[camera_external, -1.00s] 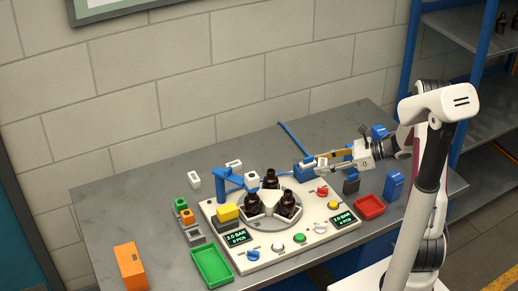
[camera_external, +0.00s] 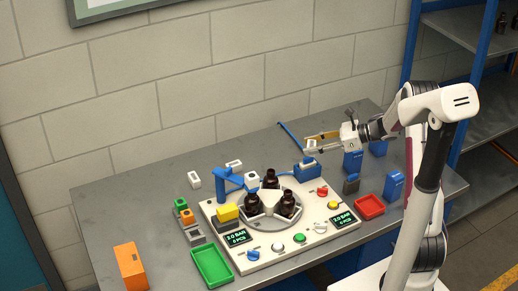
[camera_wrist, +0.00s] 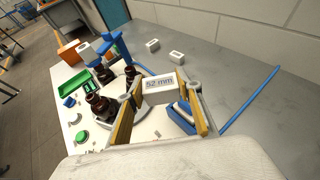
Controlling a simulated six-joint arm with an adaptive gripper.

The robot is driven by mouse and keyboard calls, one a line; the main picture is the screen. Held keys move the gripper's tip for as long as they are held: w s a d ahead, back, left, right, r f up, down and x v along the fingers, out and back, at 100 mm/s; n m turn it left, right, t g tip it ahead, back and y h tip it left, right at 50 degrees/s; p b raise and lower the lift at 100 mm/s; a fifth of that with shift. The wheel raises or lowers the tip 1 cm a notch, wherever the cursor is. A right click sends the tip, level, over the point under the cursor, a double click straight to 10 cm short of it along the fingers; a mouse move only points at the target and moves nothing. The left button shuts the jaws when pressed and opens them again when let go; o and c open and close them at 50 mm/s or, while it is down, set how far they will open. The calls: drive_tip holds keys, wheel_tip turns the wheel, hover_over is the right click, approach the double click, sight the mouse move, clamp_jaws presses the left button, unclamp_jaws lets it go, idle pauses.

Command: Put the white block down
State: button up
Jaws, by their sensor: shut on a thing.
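The white block (camera_wrist: 159,85), marked "52 mm", is between the yellow finger pads of my gripper (camera_wrist: 160,95) in the wrist view. The gripper is shut on it. In the external view my gripper (camera_external: 311,142) is raised above the table, behind and above a blue fixture (camera_external: 303,172). The blue fixture also shows below the block in the wrist view (camera_wrist: 181,120).
A white panel (camera_external: 280,246) carries dark bottles (camera_external: 270,178) on a turntable, buttons and a blue post (camera_external: 229,179). Other white blocks (camera_external: 194,178) lie behind it. Green (camera_external: 211,265) and red (camera_external: 369,207) trays flank it. A blue strip (camera_external: 292,137) lies at the back. The rear table is mostly clear.

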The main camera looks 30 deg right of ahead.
drive_tip(key=w, duration=1.3)
drive_tip(key=m+t+h, duration=0.1)
drive_tip(key=m, duration=0.1)
hover_over(256, 153)
wheel_tip(256, 153, down, 7)
drive_tip(key=shift+f+t, duration=0.15)
drive_tip(key=shift+t, duration=0.15)
drive_tip(key=shift+s+f, duration=0.1)
drive_tip(key=shift+f, duration=2.4)
drive_tip(key=shift+f, duration=0.1)
drive_tip(key=shift+f, duration=2.2)
drive_tip(key=shift+f, duration=0.15)
drive_tip(key=o, duration=1.1)
